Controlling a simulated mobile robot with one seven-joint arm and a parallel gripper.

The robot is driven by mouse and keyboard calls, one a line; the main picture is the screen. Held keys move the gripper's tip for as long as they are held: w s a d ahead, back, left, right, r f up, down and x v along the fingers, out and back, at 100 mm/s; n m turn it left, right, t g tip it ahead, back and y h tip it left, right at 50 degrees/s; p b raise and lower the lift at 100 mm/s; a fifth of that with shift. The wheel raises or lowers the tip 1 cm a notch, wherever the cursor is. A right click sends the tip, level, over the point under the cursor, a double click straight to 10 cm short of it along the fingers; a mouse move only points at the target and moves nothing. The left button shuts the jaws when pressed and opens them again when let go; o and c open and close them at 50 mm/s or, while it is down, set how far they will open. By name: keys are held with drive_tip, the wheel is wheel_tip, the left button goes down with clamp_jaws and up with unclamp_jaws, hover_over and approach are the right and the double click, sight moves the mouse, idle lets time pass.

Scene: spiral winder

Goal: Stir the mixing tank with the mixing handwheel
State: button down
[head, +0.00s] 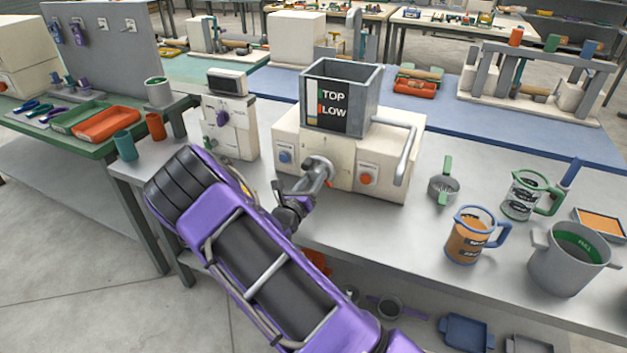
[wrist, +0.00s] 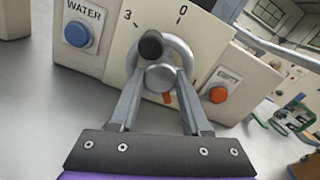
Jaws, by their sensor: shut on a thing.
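The mixing handwheel is a grey ring with a round hub and a dark knob on the front of the cream machine; it shows in the head view (head: 318,165) and in the wrist view (wrist: 184,58). My gripper (wrist: 161,78) has one finger on each side of the hub and is shut on the handwheel. In the wrist view the knob is at the top, between the marks 3 and 0, and a red pointer shows below the hub. The mixing tank (head: 366,105) is an open grey box above, with TOP and LOW marks on its front. Its inner bottom is hidden.
A blue WATER button (wrist: 78,34) sits left of the handwheel and an orange button (wrist: 218,94) right. A bent grey pipe (head: 408,150) stands at the machine's right. Jugs (head: 466,245) and a grey pot (head: 540,262) stand on the bench's right.

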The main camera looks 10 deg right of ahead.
drive_tip(key=m+b, duration=0.2)
drive_tip(key=m, duration=0.4)
drive_tip(key=shift+f+m+b, duration=0.15)
drive_tip(key=shift+m+b, duration=0.15)
drive_tip(key=shift+b, duration=0.05)
drive_tip(key=m+b, duration=0.3)
drive_tip(key=m, duration=0.1)
drive_tip(key=shift+a+m, duration=0.1)
drive_tip(key=shift+m, duration=0.2)
drive_tip(key=shift+r, duration=0.2)
drive_tip(key=shift+c, duration=1.8)
unclamp_jaws()
drive_tip(key=v, duration=1.7)
drive_tip(key=shift+s+a, duration=0.1)
drive_tip(key=shift+s, duration=0.05)
